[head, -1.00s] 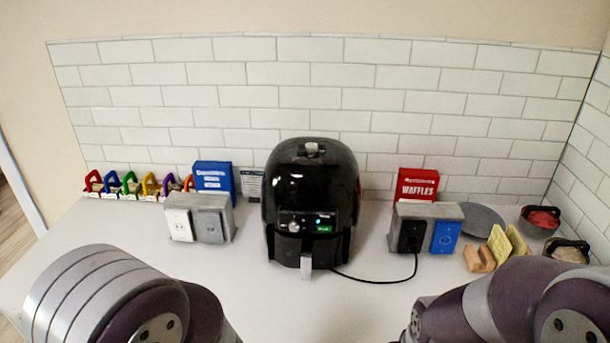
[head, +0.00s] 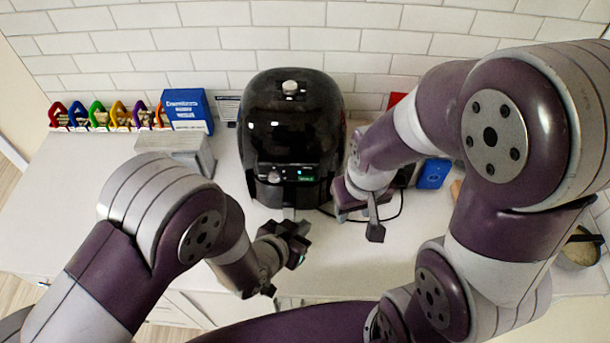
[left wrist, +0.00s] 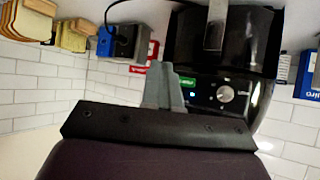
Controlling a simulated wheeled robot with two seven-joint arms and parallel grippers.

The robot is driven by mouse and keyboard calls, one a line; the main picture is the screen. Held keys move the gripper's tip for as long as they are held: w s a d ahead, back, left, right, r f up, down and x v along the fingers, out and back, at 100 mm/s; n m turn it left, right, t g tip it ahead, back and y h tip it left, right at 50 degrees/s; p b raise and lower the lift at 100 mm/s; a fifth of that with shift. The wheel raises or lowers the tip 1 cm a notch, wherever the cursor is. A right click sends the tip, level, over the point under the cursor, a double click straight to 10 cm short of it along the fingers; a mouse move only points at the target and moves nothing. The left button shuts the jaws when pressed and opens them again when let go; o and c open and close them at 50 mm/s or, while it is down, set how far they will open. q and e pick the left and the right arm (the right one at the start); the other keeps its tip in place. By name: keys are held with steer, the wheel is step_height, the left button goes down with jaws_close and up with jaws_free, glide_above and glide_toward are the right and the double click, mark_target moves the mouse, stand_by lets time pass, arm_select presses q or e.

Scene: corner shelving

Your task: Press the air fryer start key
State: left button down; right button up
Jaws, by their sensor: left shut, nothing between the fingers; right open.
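The black air fryer (head: 291,125) stands upright on the counter against the tiled wall. Its front panel has a knob (head: 273,177), a small blue light and a green rectangle (head: 306,179) whose lettering is too small to read. The left wrist view shows the panel inverted, with the green rectangle (left wrist: 189,82) and knob (left wrist: 225,94). My left gripper (head: 300,232) is shut and empty, in front of and below the panel, apart from it. Its grey fingers (left wrist: 165,88) appear beside the green rectangle in the wrist view. My right gripper (head: 362,216) is open and empty, right of the fryer.
A black cord (head: 391,217) runs right, near my right gripper. My right arm covers much of the right counter.

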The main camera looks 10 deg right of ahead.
arm_select(q)
steer(key=w, duration=0.1)
steer(key=b, duration=0.1)
glide_toward(312, 183)
steer(key=x, duration=0.4)
steer(key=shift+s+d+f, duration=0.1)
steer(key=shift+s+f, duration=0.15)
steer(key=shift+s, duration=0.1)
arm_select(e)
steer(key=shift+w+f, duration=0.25)
steer(key=shift+f, duration=0.5)
steer(key=shift+w, duration=0.1)
arm_select(q)
steer(key=shift+w+f+b, duration=0.1)
steer(key=shift+w+b, duration=0.1)
steer(key=shift+b, duration=0.1)
arm_select(e)
steer(key=shift+f, duration=0.1)
stand_by(0.6)
arm_select(q)
steer(key=shift+w+d, duration=0.1)
steer(key=shift+w, duration=0.15)
